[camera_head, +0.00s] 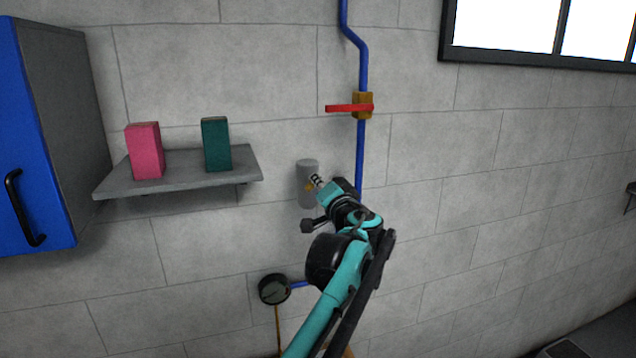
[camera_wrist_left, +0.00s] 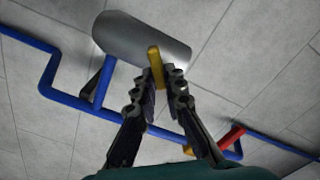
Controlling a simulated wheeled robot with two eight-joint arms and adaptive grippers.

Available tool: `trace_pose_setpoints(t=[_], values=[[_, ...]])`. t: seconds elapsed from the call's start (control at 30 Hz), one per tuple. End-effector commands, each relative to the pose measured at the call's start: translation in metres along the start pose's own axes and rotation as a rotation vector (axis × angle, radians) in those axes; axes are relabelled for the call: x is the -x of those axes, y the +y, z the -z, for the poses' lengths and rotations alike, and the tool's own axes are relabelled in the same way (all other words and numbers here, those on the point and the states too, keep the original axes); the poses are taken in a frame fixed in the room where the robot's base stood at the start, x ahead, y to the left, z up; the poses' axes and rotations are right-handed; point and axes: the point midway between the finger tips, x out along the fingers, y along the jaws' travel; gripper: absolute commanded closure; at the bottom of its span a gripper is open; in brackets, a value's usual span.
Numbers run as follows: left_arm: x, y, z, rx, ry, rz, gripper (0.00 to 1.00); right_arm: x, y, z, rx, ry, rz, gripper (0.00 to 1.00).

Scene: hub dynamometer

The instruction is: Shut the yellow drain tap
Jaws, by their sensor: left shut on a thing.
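The yellow drain tap (camera_head: 309,187) is a small yellow lever at a grey cylinder (camera_head: 307,165) on the wall. In the left wrist view the yellow lever (camera_wrist_left: 155,60) stands out from the cylinder's (camera_wrist_left: 145,38) lower edge. My left gripper (camera_head: 317,180) reaches up from the lower middle of the head view and covers much of the tap. In the left wrist view its fingertips (camera_wrist_left: 163,80) are closed on the end of the lever. My right gripper is in neither view.
A blue pipe (camera_head: 361,150) runs down the wall just right of the cylinder, with a red lever (camera_head: 347,108) above. A round black gauge (camera_head: 274,289) is lower left. A grey shelf (camera_head: 190,172) holds a pink box (camera_head: 145,151) and a green box (camera_head: 216,145).

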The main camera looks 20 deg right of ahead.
Motion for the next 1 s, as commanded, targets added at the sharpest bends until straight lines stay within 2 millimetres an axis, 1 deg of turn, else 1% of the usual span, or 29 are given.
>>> trace_pose_setpoints(t=[0.2,0.5,0.7,1.0], values=[[0.0001,0.0023,0.0006,-0.205,0.002,0.000,1.00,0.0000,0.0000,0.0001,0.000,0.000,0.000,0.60],[0.0001,0.0051,-0.0002,-0.441,0.002,0.001,1.00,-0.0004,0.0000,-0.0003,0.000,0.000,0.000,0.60],[0.0001,0.0062,-0.0008,-0.546,0.002,0.001,1.00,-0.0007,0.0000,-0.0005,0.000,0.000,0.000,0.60],[0.0001,0.0070,-0.0012,-0.614,0.002,0.000,1.00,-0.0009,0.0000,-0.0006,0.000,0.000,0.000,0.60]])
